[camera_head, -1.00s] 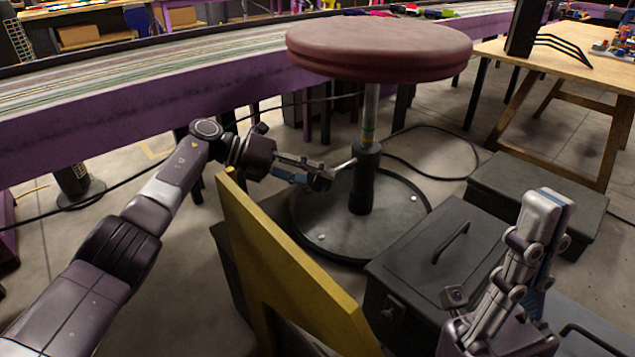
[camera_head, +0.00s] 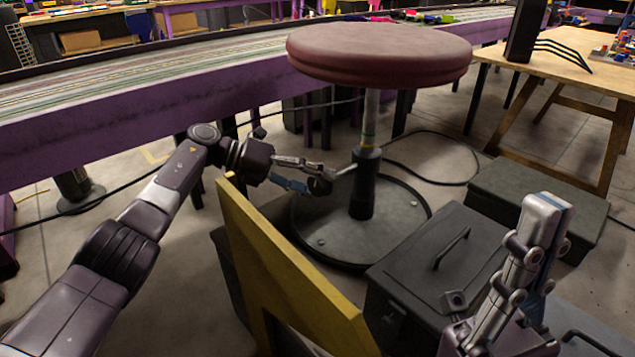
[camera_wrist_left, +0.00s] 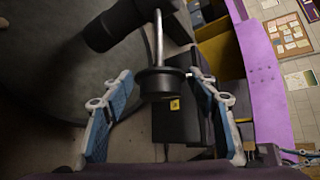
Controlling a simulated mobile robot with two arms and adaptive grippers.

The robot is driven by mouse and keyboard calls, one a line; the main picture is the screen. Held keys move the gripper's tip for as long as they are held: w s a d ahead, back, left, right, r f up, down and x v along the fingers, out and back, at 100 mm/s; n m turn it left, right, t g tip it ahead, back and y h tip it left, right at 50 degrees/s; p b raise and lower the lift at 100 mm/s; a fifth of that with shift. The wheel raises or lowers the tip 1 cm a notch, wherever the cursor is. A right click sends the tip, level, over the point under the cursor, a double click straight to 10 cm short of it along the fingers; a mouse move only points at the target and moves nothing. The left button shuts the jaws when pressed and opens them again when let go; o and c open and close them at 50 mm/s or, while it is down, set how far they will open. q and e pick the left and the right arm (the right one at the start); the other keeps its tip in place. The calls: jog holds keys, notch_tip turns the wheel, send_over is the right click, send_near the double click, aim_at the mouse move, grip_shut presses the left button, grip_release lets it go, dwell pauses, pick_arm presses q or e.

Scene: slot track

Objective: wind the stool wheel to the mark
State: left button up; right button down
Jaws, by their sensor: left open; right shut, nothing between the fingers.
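The stool has a round dark red seat (camera_head: 380,50), a metal post with coloured bands (camera_head: 369,125), a black sleeve (camera_head: 363,190) and a dark round base (camera_head: 335,245). A thin rod sticks out from the sleeve to a small black wheel (camera_head: 320,186). My left gripper (camera_head: 312,178) is at the wheel, its fingers spread. In the left wrist view, the wheel (camera_wrist_left: 162,82) sits between the open fingers with gaps on both sides. My right gripper (camera_head: 550,203) is shut and empty at the lower right, away from the stool.
A yellow-edged panel (camera_head: 285,270) stands in front of the stool, below my left gripper. A dark metal box with a handle (camera_head: 425,265) stands right of the base, another box (camera_head: 540,205) behind it. The purple track table (camera_head: 130,125) runs behind. A cable lies on the floor.

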pick_arm(q)
jog(key=w+v, duration=0.1)
jog(key=v, duration=1)
jog(key=shift+s+a, duration=0.25)
jog(key=shift+s, duration=0.25)
